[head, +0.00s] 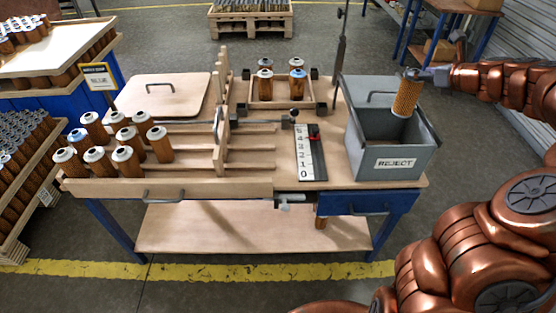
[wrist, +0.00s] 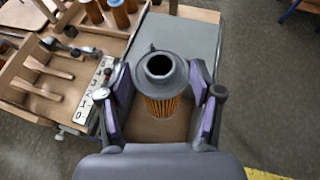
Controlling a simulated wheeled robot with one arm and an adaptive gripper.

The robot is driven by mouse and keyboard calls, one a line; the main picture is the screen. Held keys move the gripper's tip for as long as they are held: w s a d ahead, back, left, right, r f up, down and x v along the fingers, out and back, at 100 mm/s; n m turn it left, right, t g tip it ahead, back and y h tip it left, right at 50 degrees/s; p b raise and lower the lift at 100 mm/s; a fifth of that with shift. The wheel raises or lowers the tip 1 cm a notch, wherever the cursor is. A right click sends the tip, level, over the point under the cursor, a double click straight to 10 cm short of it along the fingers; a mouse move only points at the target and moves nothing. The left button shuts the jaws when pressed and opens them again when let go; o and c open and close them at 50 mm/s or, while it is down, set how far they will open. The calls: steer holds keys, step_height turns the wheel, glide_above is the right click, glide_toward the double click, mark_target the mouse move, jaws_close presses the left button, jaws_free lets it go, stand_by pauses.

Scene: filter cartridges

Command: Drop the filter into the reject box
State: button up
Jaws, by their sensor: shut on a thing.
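One orange pleated filter (head: 406,97) with a grey end cap is held upright in my gripper (head: 424,76). In the wrist view the filter's grey cap with its round opening (wrist: 160,67) sits between the two purple-padded fingers (wrist: 158,90), which are shut on it. The grey reject box (head: 366,168), labelled REJECT, stands open at the right end of the bench. The filter hangs over the box's opening, toward its back right part. The wrist view shows the box's brown inside floor below the filter, and nothing is seen lying in it.
A numbered gauge (head: 310,158) stands left of the box. Several filters stand at the bench's left (head: 125,158), and others in a wooden tray (head: 280,103) at the back.

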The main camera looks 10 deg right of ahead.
steer(key=o, duration=1.6)
steer(key=shift+o, duration=0.2)
steer(key=shift+s+r, duration=0.1)
steer(key=v, duration=1.1)
steer(key=shift+s+d+r, duration=0.15)
steer(key=shift+s+d, duration=0.05)
steer(key=shift+s, duration=0.15)
